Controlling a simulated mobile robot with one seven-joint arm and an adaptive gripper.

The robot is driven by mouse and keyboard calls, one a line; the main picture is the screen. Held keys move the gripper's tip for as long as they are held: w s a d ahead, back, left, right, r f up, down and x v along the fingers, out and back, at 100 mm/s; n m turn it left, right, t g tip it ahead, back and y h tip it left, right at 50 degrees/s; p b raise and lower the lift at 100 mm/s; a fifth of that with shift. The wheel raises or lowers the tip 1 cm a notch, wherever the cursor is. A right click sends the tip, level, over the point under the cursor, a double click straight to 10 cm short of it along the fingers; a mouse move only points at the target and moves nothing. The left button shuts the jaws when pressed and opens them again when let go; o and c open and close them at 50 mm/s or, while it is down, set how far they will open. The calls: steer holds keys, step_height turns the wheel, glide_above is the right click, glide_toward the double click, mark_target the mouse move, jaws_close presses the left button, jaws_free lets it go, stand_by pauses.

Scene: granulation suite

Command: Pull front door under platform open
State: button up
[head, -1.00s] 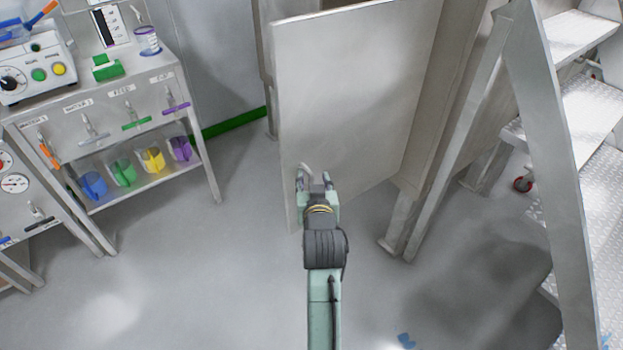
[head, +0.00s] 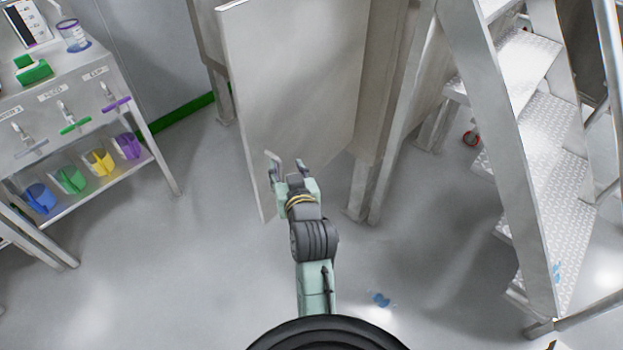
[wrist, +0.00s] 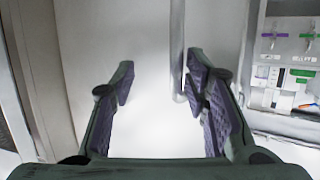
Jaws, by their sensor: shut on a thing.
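The front door (head: 295,90) is a plain pale grey panel in the head view. It stands swung out from the platform frame (head: 385,110), with its free edge at the left. A thin bar handle (wrist: 178,50) runs upright on the door face in the wrist view. My gripper (head: 287,168) is at the door's lower free-edge side and is shut on the handle. In the wrist view my gripper (wrist: 158,80) has its fingers apart, with the handle against the right finger. The exact contact is partly hidden by that finger.
A steel bench (head: 90,130) with labelled hooks, and coloured scoops on its lower shelf, stands at left. Metal stairs (head: 530,130) rise at right. A small blue item (head: 381,299) lies on the floor. The floor between bench and door is clear.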

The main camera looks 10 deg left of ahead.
steer(key=s+d, duration=0.2)
steer(key=d, duration=0.4)
steer(key=shift+s+r+b, duration=0.3)
steer(key=shift+s+r, duration=0.1)
stand_by(0.7)
